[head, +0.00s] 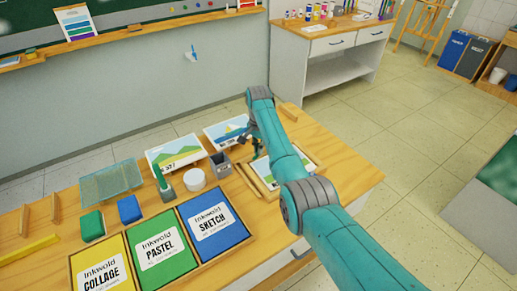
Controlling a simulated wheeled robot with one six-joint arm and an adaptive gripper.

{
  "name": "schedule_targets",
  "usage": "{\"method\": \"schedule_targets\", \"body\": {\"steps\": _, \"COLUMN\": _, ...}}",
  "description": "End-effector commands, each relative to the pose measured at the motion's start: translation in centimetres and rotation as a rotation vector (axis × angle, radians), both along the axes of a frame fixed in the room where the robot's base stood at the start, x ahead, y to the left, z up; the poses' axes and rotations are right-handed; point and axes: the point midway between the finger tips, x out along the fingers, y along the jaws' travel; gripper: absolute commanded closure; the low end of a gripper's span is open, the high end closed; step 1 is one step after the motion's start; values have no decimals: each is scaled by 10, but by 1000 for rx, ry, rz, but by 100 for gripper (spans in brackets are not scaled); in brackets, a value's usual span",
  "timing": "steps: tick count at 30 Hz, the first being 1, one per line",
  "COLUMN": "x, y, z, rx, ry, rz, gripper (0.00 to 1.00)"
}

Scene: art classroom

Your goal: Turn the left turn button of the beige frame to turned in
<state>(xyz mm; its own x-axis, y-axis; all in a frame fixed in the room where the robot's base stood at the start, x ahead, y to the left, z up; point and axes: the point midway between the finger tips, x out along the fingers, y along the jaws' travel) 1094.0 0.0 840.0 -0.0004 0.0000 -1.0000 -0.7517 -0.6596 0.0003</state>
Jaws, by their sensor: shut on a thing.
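The beige frame (257,181) lies on the wooden table with a landscape picture (270,175) in it. My teal arm passes over its right part and hides some of it. My gripper (255,150) is at the frame's upper left side, pointing down, with its dark fingers small and partly covered by the arm. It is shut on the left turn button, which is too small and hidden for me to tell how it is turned.
Left of the frame stand a grey container (220,166), a white tub (195,180) and a green brush holder (164,188). Inkwold pads (213,225) lie in front.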

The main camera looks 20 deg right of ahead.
Motion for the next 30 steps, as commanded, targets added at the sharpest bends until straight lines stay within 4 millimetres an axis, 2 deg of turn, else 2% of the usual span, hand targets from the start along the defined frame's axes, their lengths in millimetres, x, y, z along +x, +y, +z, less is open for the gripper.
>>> {"method": "schedule_targets", "body": {"steps": 30, "x": 0, "y": 0, "z": 1, "rx": -1, "ry": -1, "rz": 939, "gripper": 100}}
